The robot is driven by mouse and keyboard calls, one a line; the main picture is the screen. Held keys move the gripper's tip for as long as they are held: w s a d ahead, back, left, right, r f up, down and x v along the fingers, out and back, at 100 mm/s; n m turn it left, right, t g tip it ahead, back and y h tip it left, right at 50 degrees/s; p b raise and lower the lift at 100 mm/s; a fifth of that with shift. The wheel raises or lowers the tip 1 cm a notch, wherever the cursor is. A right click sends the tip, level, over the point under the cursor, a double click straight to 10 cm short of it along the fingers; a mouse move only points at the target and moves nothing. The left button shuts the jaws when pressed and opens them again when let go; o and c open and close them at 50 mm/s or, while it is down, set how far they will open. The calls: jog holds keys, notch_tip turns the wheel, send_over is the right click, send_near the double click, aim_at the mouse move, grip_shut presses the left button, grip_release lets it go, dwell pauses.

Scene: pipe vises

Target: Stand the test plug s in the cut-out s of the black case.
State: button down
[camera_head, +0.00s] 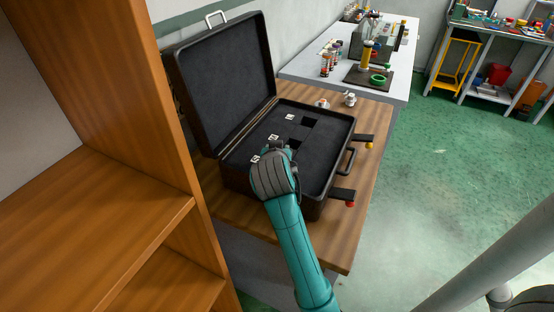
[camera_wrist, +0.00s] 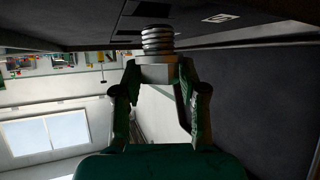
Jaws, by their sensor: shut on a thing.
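The black case (camera_head: 312,182) lies open on a wooden table, its lid raised at the left. Its dark panel has square cut-outs, a far one (camera_head: 309,122) and a middle one (camera_head: 295,144), with small white labels to their left. The nearest label (camera_head: 255,158) is beside my gripper (camera_head: 279,165), which covers the panel there. In the wrist view my gripper (camera_wrist: 157,70) is shut on a metal plug with a ringed, threaded end (camera_wrist: 157,38). That end is at the panel; I cannot tell whether it is inside a cut-out. The head view hides the plug.
Two small metal fittings, one (camera_head: 322,103) and another (camera_head: 350,98), stand on the table (camera_head: 341,235) behind the case. The raised lid (camera_head: 222,80) bounds the left. A wooden shelf (camera_head: 95,225) stands at the near left. Latches (camera_head: 342,194) stick out at right.

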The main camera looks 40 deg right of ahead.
jog(key=shift+f, duration=1.65)
jog(key=c, duration=0.6)
grip_release()
jog(key=shift+f, duration=0.1)
jog(key=shift+c, duration=0.2)
